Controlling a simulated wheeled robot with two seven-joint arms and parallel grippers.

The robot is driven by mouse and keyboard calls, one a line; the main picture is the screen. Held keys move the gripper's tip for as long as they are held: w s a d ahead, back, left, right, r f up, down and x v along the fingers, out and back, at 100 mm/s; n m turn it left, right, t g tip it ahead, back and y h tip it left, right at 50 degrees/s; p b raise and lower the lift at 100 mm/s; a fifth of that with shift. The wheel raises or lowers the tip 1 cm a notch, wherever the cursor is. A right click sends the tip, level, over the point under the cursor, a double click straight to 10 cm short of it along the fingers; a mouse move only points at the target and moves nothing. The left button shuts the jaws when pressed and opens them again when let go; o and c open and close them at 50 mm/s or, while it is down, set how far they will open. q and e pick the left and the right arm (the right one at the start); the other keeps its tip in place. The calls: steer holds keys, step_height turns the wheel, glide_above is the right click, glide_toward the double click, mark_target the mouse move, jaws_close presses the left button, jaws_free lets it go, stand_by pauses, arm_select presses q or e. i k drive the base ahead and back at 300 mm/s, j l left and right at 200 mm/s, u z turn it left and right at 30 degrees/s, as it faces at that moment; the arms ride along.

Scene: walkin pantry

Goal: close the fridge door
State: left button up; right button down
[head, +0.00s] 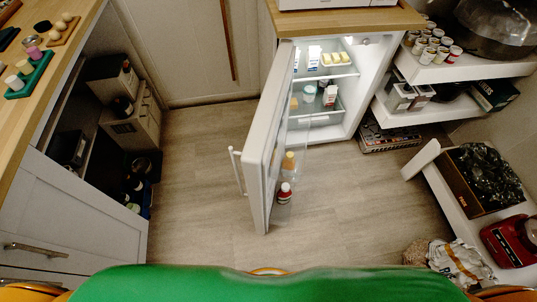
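The white fridge (358,93) stands under a wooden counter at the back, right of the middle. Its door (262,150) is wide open and swung out toward me, with its edge facing me. A vertical bar handle (237,170) is on the left, outer side of the door. Bottles (285,193) sit in the racks on the door's inner side. Food packs and jars (330,95) are on the inner shelves. Neither of my grippers is in view.
A wooden counter (75,12) with white cabinets and an open shelf bay runs along the left. Shelves with jars and boxes (437,75) line the right. A paper bag (460,262) is at the lower right. The floor (190,190) left of the door is clear.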

mark_target(262, 156)
steer(key=i+j+z, duration=0.15)
steer(key=j+z, duration=0.15)
steer(key=i+j+z, duration=0.15)
steer(key=j+z, duration=0.15)
steer(key=j, duration=0.25)
steer(key=j+z, duration=0.3)
steer(key=j, duration=0.15)
steer(key=i+j+z, duration=0.1)
steer(key=j+z, duration=0.2)
steer(key=j, duration=0.2)
